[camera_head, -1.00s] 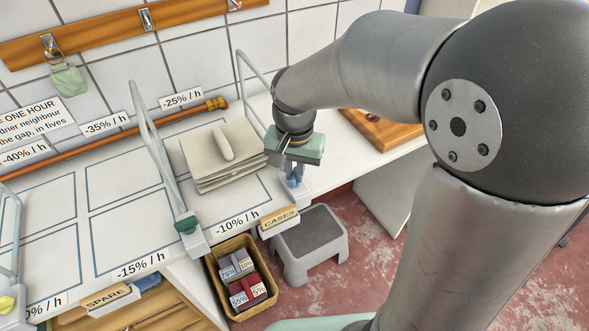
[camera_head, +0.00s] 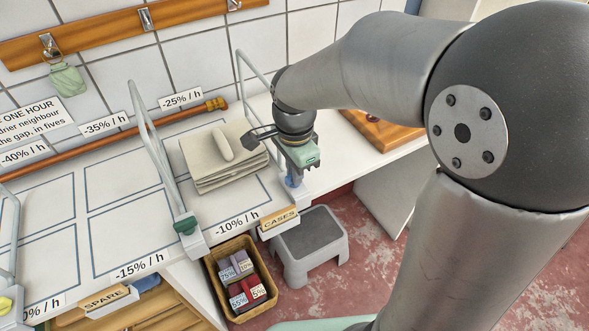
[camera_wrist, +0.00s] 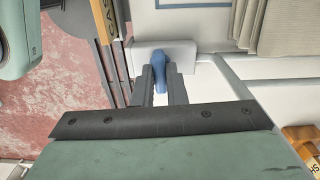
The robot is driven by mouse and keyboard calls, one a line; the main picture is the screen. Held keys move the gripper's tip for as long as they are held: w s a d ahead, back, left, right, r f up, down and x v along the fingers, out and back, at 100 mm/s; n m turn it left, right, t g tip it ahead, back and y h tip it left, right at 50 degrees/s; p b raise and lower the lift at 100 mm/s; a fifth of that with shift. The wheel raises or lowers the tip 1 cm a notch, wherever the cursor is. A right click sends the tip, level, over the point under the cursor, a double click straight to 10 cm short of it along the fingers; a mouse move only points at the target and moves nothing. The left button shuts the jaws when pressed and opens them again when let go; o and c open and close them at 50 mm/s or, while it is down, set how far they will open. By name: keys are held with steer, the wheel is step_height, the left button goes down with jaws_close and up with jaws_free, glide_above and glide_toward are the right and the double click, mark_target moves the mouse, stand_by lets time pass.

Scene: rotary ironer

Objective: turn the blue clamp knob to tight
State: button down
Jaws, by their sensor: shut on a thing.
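The blue clamp knob (camera_head: 292,182) sits at the front end of the right-hand clear divider, at the front edge of the white counter. My gripper (camera_head: 294,174) points down over it and is shut on it. In the wrist view the blue knob (camera_wrist: 158,66) stands between the two dark fingers of my gripper (camera_wrist: 158,82), above a white block (camera_wrist: 185,50). The fingers and wrist hide part of the knob in the head view. I cannot read any tight mark.
A folded cloth stack (camera_head: 240,178) lies left of the knob. Another divider with a green knob (camera_head: 186,224) stands farther left. A basket (camera_head: 213,273) of labelled blocks and a grey step stool (camera_head: 310,245) are below the edge. A wooden board (camera_head: 385,132) lies right.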

steer(key=shift+m, duration=0.3)
steer(key=c, duration=1.5)
jaws_free()
steer(key=shift+o, duration=0.2)
step_height(320, 180, up, 18)
steer(key=shift+f+p, duration=0.25)
steer(key=shift+p, duration=0.1)
steer(key=s+d+f+n, duration=1)
steer(key=s+f+n, duration=0.3)
steer(key=s+f, duration=0.1)
steer(key=shift+s+d+f+p, duration=0.15)
steer(key=shift+d+f+p, duration=0.15)
steer(key=shift+f, duration=0.5)
